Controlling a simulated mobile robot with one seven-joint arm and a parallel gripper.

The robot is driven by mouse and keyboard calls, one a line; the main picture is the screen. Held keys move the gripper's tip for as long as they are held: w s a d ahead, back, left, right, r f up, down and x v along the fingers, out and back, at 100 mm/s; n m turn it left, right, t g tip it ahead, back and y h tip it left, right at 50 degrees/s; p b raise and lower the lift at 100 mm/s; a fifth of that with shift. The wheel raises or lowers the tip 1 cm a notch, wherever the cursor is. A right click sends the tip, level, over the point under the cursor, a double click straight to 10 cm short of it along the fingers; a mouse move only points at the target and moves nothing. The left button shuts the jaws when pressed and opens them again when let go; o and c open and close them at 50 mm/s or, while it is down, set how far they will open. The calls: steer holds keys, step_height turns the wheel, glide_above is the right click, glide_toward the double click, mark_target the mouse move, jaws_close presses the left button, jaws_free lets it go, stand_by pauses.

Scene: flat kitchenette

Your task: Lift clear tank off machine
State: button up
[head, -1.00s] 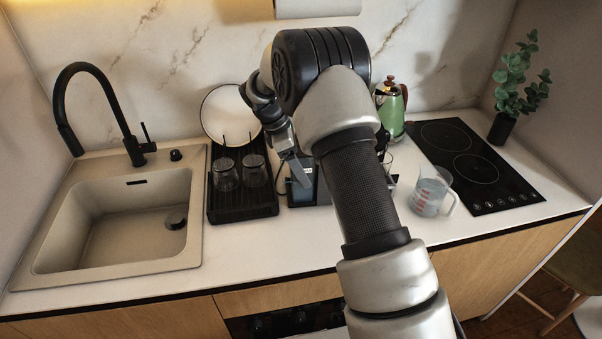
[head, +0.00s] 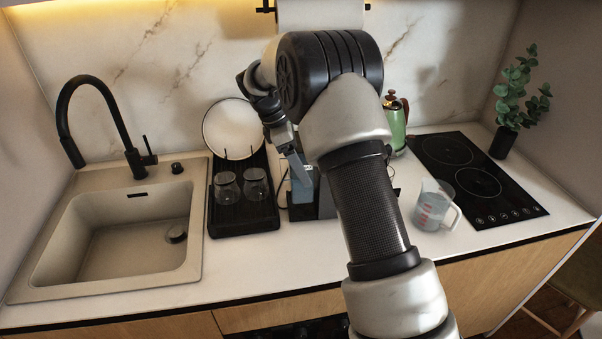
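The machine (head: 327,203) is a dark appliance on the counter between the dish rack and the measuring jug, mostly hidden behind my arm. A bluish, see-through piece (head: 302,186) at its left side looks like the clear tank. My gripper (head: 300,172) is at the upper part of this piece, pointing down. The fingers are small and partly hidden, so I cannot tell whether they are open or touching the tank.
A black dish rack (head: 262,222) with two glasses and a white plate (head: 231,128) stands close left. The sink (head: 110,240) is further left. A measuring jug (head: 436,206), green kettle (head: 396,125) and black hob (head: 475,178) are right. The front counter strip is clear.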

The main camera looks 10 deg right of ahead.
mark_target(298, 141)
step_height(298, 141, up, 6)
steer(key=shift+a, duration=0.15)
steer(key=w+a, duration=0.1)
steer(key=a, duration=1.8)
steer(key=shift+w+p, duration=0.25)
steer(key=shift+p, duration=0.1)
steer(key=shift+a, duration=0.1)
